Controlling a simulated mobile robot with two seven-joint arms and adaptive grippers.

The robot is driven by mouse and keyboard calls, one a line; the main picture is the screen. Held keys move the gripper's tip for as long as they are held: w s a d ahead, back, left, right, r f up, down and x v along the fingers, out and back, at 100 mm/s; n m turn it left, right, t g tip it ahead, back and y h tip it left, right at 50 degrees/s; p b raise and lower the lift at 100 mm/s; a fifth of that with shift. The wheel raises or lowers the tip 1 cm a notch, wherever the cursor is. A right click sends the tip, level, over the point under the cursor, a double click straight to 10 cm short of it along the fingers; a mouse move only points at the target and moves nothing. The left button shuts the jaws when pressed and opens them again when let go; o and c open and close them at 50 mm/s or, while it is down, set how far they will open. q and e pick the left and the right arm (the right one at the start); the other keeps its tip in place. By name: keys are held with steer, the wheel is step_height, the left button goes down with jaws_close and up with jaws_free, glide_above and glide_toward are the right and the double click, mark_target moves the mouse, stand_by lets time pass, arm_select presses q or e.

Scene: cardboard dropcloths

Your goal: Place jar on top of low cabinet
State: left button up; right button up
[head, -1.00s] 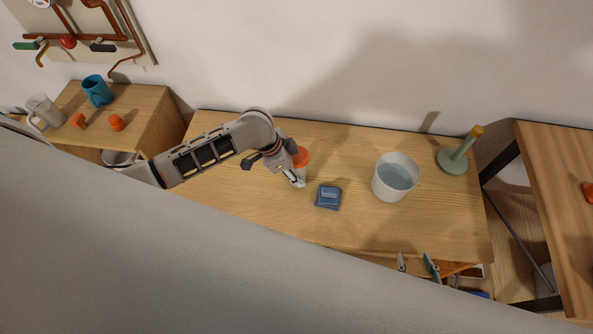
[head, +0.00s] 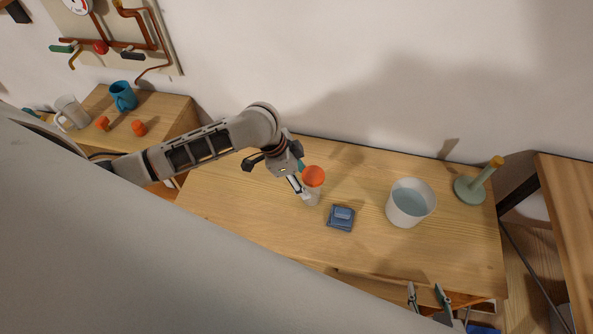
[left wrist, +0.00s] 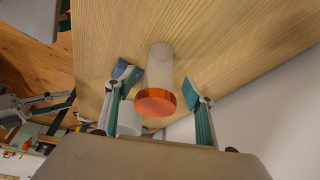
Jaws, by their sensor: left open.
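The jar, pale and clear with an orange lid (head: 313,177), stands upright on the wooden worktop (head: 250,215). My left gripper (head: 301,184) is open at the jar's left side in the head view. In the left wrist view the jar (left wrist: 159,66) lies between the spread fingers of my left gripper (left wrist: 158,85), with no clear contact. My right gripper (head: 426,290) is empty, its fingers apart at the worktop's front edge. A lower wooden cabinet (head: 170,112) stands at the left; I cannot tell for certain that it is the low cabinet.
A blue-grey block (head: 341,217) lies close to the jar's right. A white pot (head: 410,204) and a green stand (head: 477,183) are further right. A blue mug (head: 123,96), a grey mug (head: 72,112) and orange pieces (head: 138,128) occupy the left cabinet. Its front right top is clear.

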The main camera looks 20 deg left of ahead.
arm_select(q)
steer(key=v, duration=0.5)
stand_by(0.5)
